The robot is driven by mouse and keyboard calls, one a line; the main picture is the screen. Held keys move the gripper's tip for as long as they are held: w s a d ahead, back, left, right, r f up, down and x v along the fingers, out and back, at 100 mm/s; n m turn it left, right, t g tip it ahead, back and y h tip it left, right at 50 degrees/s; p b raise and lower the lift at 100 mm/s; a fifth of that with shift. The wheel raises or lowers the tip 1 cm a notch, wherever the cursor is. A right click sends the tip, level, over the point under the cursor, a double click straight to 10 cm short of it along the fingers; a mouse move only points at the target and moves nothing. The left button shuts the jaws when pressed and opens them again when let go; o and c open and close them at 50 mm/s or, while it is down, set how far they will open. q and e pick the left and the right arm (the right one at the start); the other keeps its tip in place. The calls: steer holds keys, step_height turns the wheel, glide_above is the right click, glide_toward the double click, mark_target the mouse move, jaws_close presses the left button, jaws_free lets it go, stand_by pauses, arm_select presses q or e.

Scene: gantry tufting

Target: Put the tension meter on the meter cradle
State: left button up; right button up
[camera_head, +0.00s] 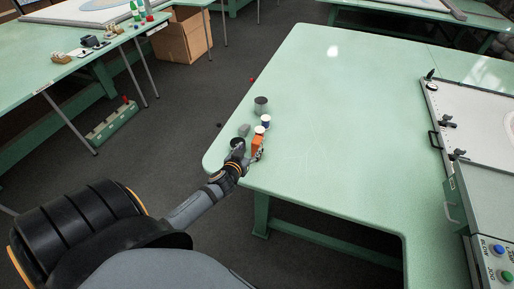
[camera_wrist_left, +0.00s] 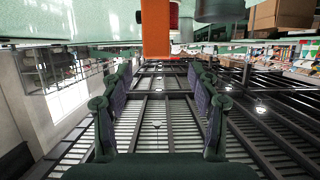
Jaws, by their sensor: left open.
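An orange block-like object (camera_head: 258,142), probably the tension meter, stands near the left edge of the green table. The orange object (camera_wrist_left: 156,28) also shows at the top of the left wrist view, beyond the fingers. My left gripper (camera_head: 246,160) is beside it at the table edge. In the left wrist view my left gripper (camera_wrist_left: 158,85) has its fingers spread apart, with nothing between them. A small grey piece (camera_head: 244,130) lies just beyond the gripper; I cannot tell whether it is the meter cradle. My right gripper is out of view.
The middle of the green table (camera_head: 335,120) is clear. A framed white panel (camera_head: 470,110) and a button box (camera_head: 497,262) are at the right.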

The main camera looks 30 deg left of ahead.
mark_target(256, 141)
arm_select(q)
steer(key=x, duration=0.3)
steer(key=shift+w, duration=0.1)
steer(key=shift+w+r+p, duration=0.1)
steer(key=shift+w+p, duration=0.25)
steer(key=shift+p, duration=0.15)
steer(key=p+x, duration=0.1)
steer(key=x, duration=0.2)
steer(key=shift+w, duration=0.4)
steer(key=shift+w+f, duration=0.3)
steer(key=shift+w, duration=0.1)
steer(key=shift+s, duration=0.1)
steer(key=shift+r, duration=0.1)
steer(key=shift+c, duration=0.4)
steer(key=shift+s, duration=0.1)
steer(key=shift+c, duration=1.1)
jaws_close()
